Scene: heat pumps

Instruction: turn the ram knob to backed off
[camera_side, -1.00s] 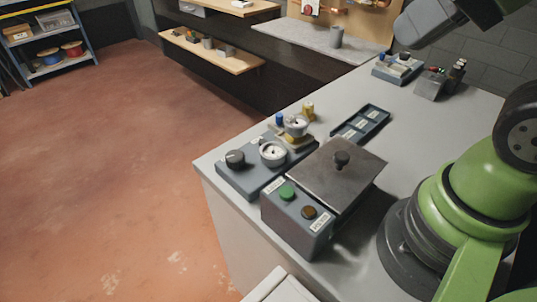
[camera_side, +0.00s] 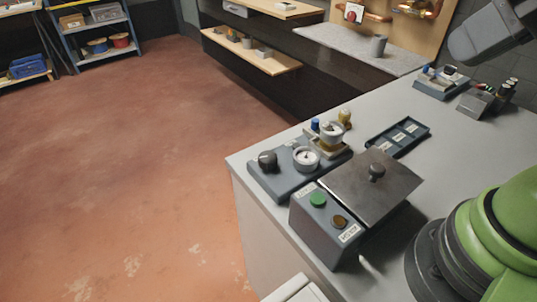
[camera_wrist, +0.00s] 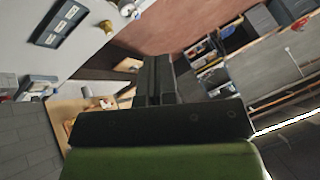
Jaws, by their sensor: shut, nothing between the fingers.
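A black round knob (camera_side: 268,161) stands on a blue-grey base plate (camera_side: 283,185) beside a white-faced dial gauge (camera_side: 306,159). It looks like the ram knob, but I cannot read its label or setting. A second dial (camera_side: 332,133) sits on a raised part behind. In the wrist view my gripper (camera_wrist: 154,78) is shut and empty. Its fingers point out over the room, away from the knob. The side view does not show my fingertips. The knob is not clearly visible in the wrist view.
A metal-lidded box (camera_side: 369,184) with a green button (camera_side: 318,199) and a brown button (camera_side: 340,222) stands just right of the knob's plate. A labelled dark tray (camera_side: 398,137) lies behind it. Small fixtures stand at the bench's far end. The bench surface (camera_side: 440,150) between is clear.

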